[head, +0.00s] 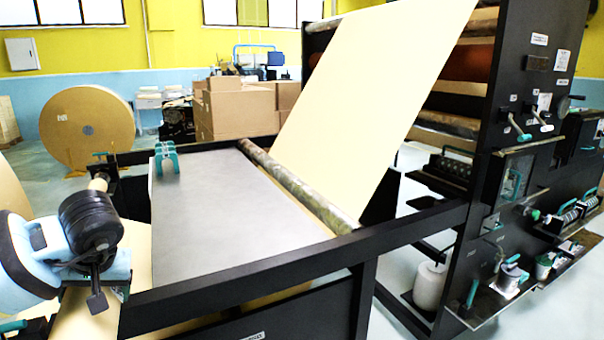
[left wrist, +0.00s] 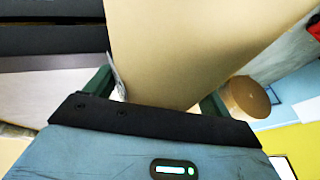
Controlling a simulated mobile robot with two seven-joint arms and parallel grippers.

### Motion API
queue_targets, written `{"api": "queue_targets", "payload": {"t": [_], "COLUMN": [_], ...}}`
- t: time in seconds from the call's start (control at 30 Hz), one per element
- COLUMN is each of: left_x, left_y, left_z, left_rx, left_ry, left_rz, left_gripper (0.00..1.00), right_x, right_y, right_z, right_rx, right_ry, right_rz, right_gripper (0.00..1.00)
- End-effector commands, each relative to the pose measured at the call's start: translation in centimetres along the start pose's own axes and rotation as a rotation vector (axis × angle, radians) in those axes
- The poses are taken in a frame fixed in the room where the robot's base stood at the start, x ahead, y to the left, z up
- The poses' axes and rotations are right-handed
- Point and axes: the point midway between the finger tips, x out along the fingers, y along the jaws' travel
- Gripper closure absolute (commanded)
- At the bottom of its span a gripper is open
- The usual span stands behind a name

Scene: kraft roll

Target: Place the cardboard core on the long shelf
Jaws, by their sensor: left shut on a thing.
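The cardboard core (head: 82,318) is a tan tube at the lower left of the head view, partly hidden by my left arm. In the left wrist view the core (left wrist: 185,45) fills the space between the two dark green fingers. My left gripper (left wrist: 158,95) is shut on it; in the head view the gripper (head: 95,290) is largely hidden under the arm's black joint. A long dark shelf (head: 478,318) runs along the lower front of the black machine at the right, with cans on it, well apart from the core. My right gripper is not in view.
A grey table plate (head: 225,210) inside a black frame (head: 300,262) lies between my left arm and the machine (head: 520,80). A green clamp-like holder (head: 165,160) stands on the plate. A large kraft roll (head: 85,128) and cardboard boxes (head: 238,110) stand behind.

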Motion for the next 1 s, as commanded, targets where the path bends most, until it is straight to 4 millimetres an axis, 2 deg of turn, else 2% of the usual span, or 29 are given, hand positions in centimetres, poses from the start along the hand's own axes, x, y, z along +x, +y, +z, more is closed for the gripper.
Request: {"api": "queue_targets", "payload": {"t": [0.27, 0.67, 0.87, 1.0], "left_x": [-1.6, -5.6, -7.5, -6.7], "left_y": [4.4, 13.4, 16.9, 17.7], "left_z": [0.7, 3.5, 5.2, 8.3], "left_rx": [0.077, 0.248, 0.322, 0.35], "left_ry": [0.029, 0.087, 0.112, 0.118], "left_rz": [0.035, 0.106, 0.136, 0.142], "left_gripper": [0.71, 0.71, 0.71, 0.71], "right_x": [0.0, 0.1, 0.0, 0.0], "right_y": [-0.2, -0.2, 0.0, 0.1], "right_z": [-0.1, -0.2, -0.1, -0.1], "right_rx": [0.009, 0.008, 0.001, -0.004], "right_ry": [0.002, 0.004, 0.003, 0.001], "right_rz": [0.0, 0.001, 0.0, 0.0], "right_gripper": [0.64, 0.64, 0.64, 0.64]}}
